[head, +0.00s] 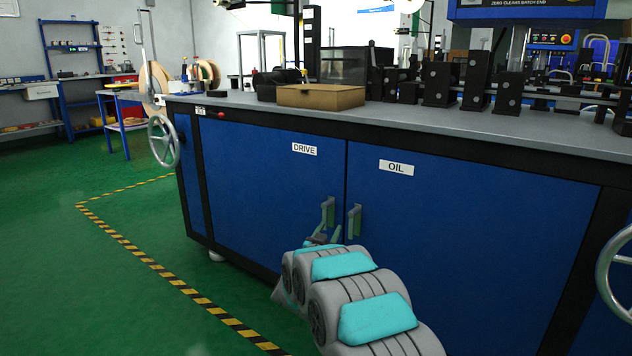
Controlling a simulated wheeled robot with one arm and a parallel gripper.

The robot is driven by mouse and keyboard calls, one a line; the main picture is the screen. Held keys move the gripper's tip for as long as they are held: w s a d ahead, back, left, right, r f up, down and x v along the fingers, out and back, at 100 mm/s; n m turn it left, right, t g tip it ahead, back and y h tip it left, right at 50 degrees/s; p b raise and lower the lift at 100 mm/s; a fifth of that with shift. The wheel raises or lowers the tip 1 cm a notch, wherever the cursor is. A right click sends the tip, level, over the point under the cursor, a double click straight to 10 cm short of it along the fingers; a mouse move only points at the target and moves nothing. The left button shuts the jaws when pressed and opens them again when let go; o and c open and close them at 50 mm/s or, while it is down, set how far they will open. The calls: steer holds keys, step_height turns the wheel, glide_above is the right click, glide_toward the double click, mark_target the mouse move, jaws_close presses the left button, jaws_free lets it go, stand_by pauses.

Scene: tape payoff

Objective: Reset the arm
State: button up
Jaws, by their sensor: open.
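My arm reaches in from the bottom of the head view, its grey and teal links in front of the blue cabinet. My gripper (322,236) is small in the picture, at the lower end of the DRIVE door's handle (328,211). It is open. Most of it is hidden behind my own arm links, and I cannot tell whether it touches the handle. The DRIVE door (262,180) and the OIL door (470,220) both look closed. The OIL door's handle (354,221) is just right of my gripper.
The cabinet's grey top (420,119) carries a cardboard box (320,96) and several black blocks (439,84). Handwheels stick out at its left (163,141) and at the right edge (612,262). Green floor (60,250) with a striped line (150,263) is clear at left.

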steer(key=s+a+r+n+g+y+p, duration=0.1)
steer(key=s+r+n+g+y+p, duration=0.2)
steer(key=s, duration=0.6)
steer(key=s+a+r+n+g+y+p, duration=0.1)
steer(key=s+a+r+g+y, duration=0.25)
steer(key=s, duration=0.55)
steer(key=s+d+g+p, duration=0.1)
steer(key=s+d+g, duration=0.3)
steer(key=s, duration=1.1)
steer(key=s+d+g+p, duration=0.1)
steer(key=s+d+g, duration=0.3)
steer(key=s, duration=1.2)
steer(key=s+d+g+p, duration=0.2)
steer(key=s+d+g, duration=0.3)
steer(key=s, duration=1.1)
steer(key=shift+s+d+n+h, duration=0.2)
steer(key=shift+d+n+h, duration=0.15)
steer(key=shift+d, duration=0.7)
